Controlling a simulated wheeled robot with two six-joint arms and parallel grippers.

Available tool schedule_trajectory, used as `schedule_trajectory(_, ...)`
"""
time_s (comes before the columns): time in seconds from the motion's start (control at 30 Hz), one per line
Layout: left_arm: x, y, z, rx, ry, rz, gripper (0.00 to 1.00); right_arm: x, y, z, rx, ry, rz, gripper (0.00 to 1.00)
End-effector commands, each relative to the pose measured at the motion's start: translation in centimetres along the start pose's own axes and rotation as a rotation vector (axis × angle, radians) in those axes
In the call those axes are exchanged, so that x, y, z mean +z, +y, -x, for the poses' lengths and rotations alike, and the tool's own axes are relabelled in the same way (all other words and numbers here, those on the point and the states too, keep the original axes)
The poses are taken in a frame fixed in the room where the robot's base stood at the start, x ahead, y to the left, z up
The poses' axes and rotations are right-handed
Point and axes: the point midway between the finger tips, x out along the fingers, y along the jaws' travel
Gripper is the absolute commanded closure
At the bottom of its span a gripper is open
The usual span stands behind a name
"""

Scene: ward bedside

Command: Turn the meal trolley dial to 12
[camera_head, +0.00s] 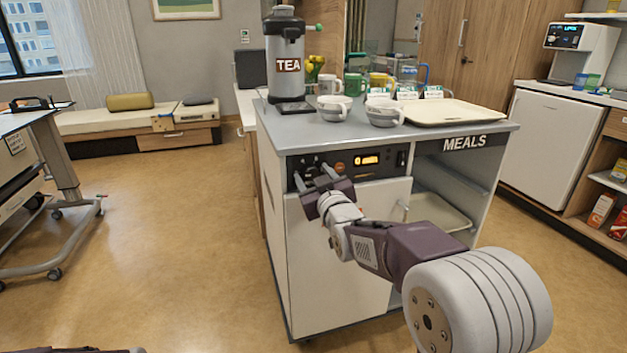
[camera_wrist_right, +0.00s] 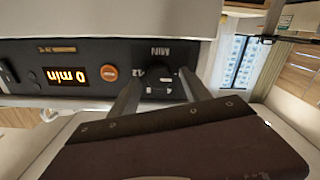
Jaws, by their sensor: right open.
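The meal trolley (camera_head: 345,250) stands in front of me, with a dark control panel (camera_head: 376,164) along its top front edge. My right gripper (camera_head: 313,175) is open at the panel's left end, where its fingers partly hide the dial. In the right wrist view, the black dial (camera_wrist_right: 160,76) sits between the two spread fingers, with marks around it and "12" beside it. I cannot tell whether a finger touches it. The lit orange display (camera_wrist_right: 67,77) seems to read 0 min.
An orange button (camera_wrist_right: 110,72) sits between dial and display. On the trolley top stand a tea urn (camera_head: 285,60), bowls (camera_head: 334,108), mugs and a cream tray (camera_head: 450,111). The open shelf bay (camera_head: 438,212) is to the right.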

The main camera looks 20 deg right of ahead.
Motion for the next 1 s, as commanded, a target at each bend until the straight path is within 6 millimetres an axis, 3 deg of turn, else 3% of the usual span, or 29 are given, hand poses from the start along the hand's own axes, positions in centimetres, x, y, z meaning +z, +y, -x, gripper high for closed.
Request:
schedule_trajectory(0.2,-0.01,0.0,0.02,0.0,0.0,0.0,1.0,-0.01,0.0,-0.09,0.0,-0.001,0.0,0.44)
schedule_trajectory(0.27,-0.01,0.0,0.02,0.0,0.0,0.0,1.0,-0.01,0.0,-0.09,0.0,-0.001,0.0,0.58)
schedule_trajectory(0.4,-0.01,0.0,0.02,0.0,0.0,0.0,1.0,-0.01,0.0,-0.07,0.0,0.0,0.0,0.97)
schedule_trajectory(0.43,-0.01,0.0,0.02,0.0,0.0,0.0,1.0,-0.01,0.0,-0.07,0.0,-0.001,0.0,1.0)
schedule_trajectory(0.77,0.0,0.0,-0.01,0.0,0.0,0.0,1.0,0.01,0.02,-0.07,0.0,-0.001,-0.05,1.0)
schedule_trajectory(1.0,0.0,0.0,-0.07,0.0,0.0,0.0,1.0,0.03,0.08,-0.07,0.0,-0.001,-0.21,1.0)
